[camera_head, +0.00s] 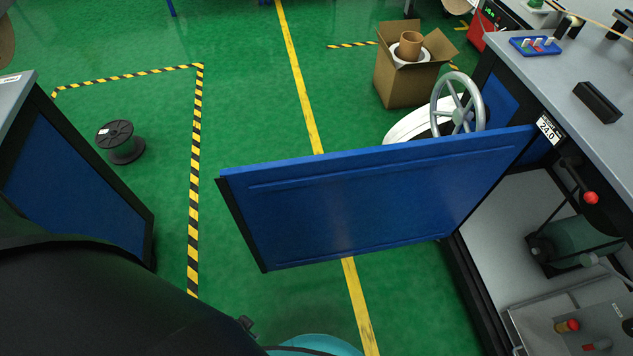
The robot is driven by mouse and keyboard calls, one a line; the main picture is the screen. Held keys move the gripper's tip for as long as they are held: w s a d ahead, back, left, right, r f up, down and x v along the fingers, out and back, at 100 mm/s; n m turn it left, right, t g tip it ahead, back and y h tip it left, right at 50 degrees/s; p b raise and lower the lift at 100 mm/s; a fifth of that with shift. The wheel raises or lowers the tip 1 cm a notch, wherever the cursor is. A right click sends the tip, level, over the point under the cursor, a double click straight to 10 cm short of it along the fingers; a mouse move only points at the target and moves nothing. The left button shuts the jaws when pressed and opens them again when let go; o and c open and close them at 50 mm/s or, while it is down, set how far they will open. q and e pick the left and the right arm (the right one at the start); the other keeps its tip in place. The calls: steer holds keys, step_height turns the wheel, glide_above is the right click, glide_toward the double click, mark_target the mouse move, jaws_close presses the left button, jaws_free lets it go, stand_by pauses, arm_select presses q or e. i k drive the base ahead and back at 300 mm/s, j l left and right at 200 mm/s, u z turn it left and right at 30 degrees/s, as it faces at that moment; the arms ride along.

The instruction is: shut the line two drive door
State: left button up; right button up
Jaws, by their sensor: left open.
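The blue drive door (355,205) stands wide open, sticking out to the left from the right-hand machine cabinet (590,75). The open bay (515,215) shows a green motor (580,240) inside. My left arm fills the bottom left as a large dark shape. Only a small dark part of my left gripper (247,325) seems to show at its end, below and apart from the door. My right gripper is not in view.
A grey handwheel (458,103) is behind the door's upper edge. A cardboard box (405,80) stands beyond. Another blue-sided bench (65,185) is at left, with a black spool (120,142) on the floor. The green floor left of the door is clear.

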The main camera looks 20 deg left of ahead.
mark_target(293, 212)
steer(key=j+z, duration=0.35)
steer(key=j, duration=0.3)
steer(key=j+z, duration=0.3)
steer(key=j, duration=0.3)
steer(key=j+z, duration=0.35)
steer(key=j, duration=0.3)
steer(key=k+j+z, duration=0.3)
steer(key=j, duration=0.25)
steer(key=i+j+z, duration=0.15)
steer(key=j+z, duration=1.15)
steer(key=j, duration=0.2)
steer(key=i+j+z, duration=0.2)
steer(key=k+j+z, duration=0.25)
steer(key=j+z, duration=0.2)
steer(key=k+j+z, duration=0.4)
steer(key=i, duration=0.1)
